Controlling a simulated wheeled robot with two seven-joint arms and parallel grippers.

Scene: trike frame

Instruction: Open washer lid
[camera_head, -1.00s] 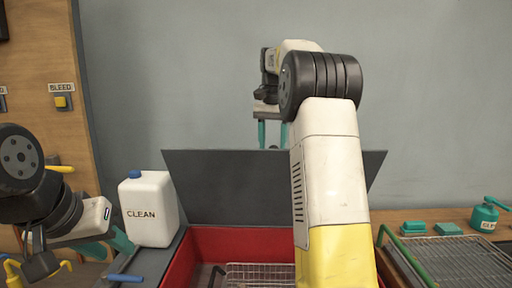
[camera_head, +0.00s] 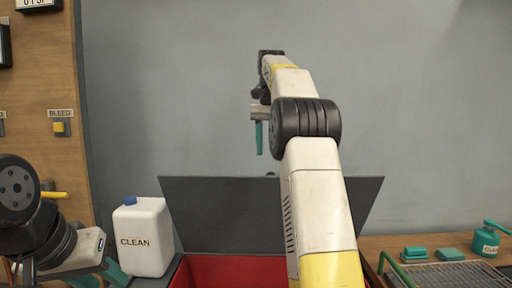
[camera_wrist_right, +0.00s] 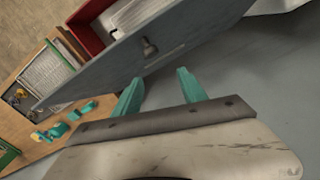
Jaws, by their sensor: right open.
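The washer is a red tub (camera_head: 225,272) with a dark grey lid (camera_head: 230,212) standing raised at its back. In the right wrist view the lid (camera_wrist_right: 205,45) crosses the upper middle, with a small dark knob (camera_wrist_right: 149,47) on its face. My right gripper (camera_head: 259,138) hangs above the lid's top edge, apart from it in the head view. In the right wrist view its teal fingers (camera_wrist_right: 160,88) are spread and empty, pointing toward the lid. My left gripper (camera_head: 115,272) is low at the left beside the white jug; its fingertips are not clear.
A white CLEAN jug (camera_head: 144,237) stands left of the tub. A wire rack (camera_head: 455,276), teal blocks (camera_head: 415,253) and a teal can (camera_head: 486,241) are on the wooden bench at the right.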

